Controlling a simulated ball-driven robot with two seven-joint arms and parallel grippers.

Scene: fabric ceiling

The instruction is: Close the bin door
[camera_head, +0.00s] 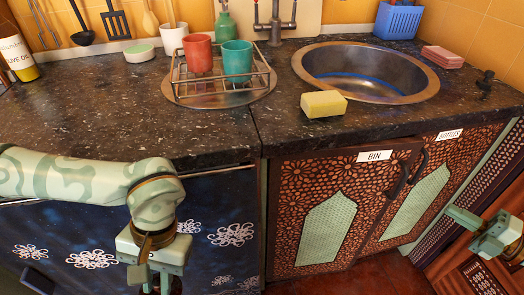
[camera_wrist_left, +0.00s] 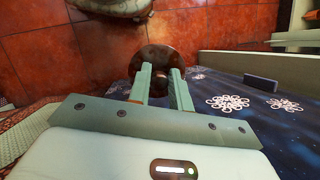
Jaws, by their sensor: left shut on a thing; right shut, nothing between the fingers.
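The bin door (camera_head: 288,205) is a dark wooden panel with carved flowers, a pale green inset and a white BIN label. Its dark handle (camera_head: 398,182) is near the right edge. The door lies close to the cabinet front; I cannot tell whether it is fully flush. My left gripper (camera_head: 155,280) is left of the door, in front of the blue floral panel. In the left wrist view, the left gripper (camera_wrist_left: 161,75) has its fingers around part of a dark brown round thing (camera_wrist_left: 152,56), which I cannot identify. My right gripper (camera_head: 492,240) is shut and empty, right of the cabinet doors.
The bottles door (camera_head: 462,152) adjoins the bin door on the right. The dark countertop (camera_head: 215,135) overhangs the fronts, holding a sponge (camera_head: 324,104) and a rack with red and teal cups. Red floor tiles (camera_wrist_left: 40,60) show in the left wrist view.

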